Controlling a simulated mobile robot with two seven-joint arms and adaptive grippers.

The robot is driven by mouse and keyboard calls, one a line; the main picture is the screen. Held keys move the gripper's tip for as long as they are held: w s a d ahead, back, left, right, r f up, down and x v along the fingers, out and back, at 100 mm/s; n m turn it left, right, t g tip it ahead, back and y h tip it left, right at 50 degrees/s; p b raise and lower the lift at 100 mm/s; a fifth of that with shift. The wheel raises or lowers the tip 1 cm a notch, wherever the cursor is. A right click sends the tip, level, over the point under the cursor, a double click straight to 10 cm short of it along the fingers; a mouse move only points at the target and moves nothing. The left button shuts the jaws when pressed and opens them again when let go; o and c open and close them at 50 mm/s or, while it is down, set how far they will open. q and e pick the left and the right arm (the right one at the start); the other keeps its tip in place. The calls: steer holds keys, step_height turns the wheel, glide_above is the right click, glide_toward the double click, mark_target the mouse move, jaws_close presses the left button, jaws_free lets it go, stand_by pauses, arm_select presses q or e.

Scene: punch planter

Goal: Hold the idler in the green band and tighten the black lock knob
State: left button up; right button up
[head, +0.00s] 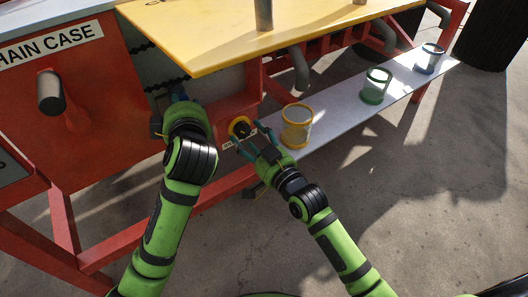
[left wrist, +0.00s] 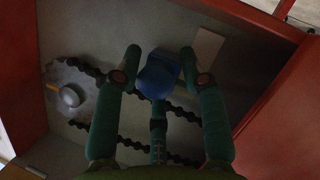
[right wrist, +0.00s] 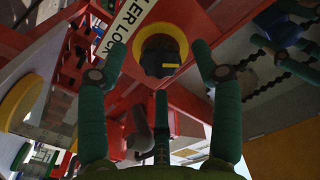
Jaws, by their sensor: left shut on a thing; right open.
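In the left wrist view a blue block (left wrist: 158,75), seemingly the idler's grip, sits among black chain runs. My left gripper (left wrist: 160,62) is shut on it inside the chain case; in the head view this gripper (head: 178,97) is partly hidden by its own wrist. I cannot make out a green band. The black lock knob (right wrist: 159,56), with a yellow mark, sits in a yellow ring on the red frame; the knob also shows in the head view (head: 241,129). My right gripper (right wrist: 157,52) is open, its fingers either side of the knob with visible gaps.
A yellow panel (head: 240,45) overhangs the work area. A toothed wheel (left wrist: 72,98) carries the chain. A pale shelf (head: 335,120) to the right holds yellow (head: 297,127), green (head: 375,86) and blue (head: 429,58) rimmed cups. A handle (head: 50,92) juts from the red case.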

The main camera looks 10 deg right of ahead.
steer(key=v, duration=1)
steer(key=shift+s, duration=0.2)
steer(key=v, duration=1.1)
steer(key=shift+s+d, duration=0.15)
steer(key=shift+s, duration=0.25)
steer(key=w+a+n, duration=0.3)
steer(key=w, duration=0.4)
steer(key=w+a+n, duration=0.3)
steer(key=w, duration=0.5)
steer(key=w+a+n, duration=0.3)
steer(key=w, duration=0.4)
steer(key=shift+w+a, duration=0.15)
steer(key=shift+w, duration=0.1)
steer(key=c, duration=1.1)
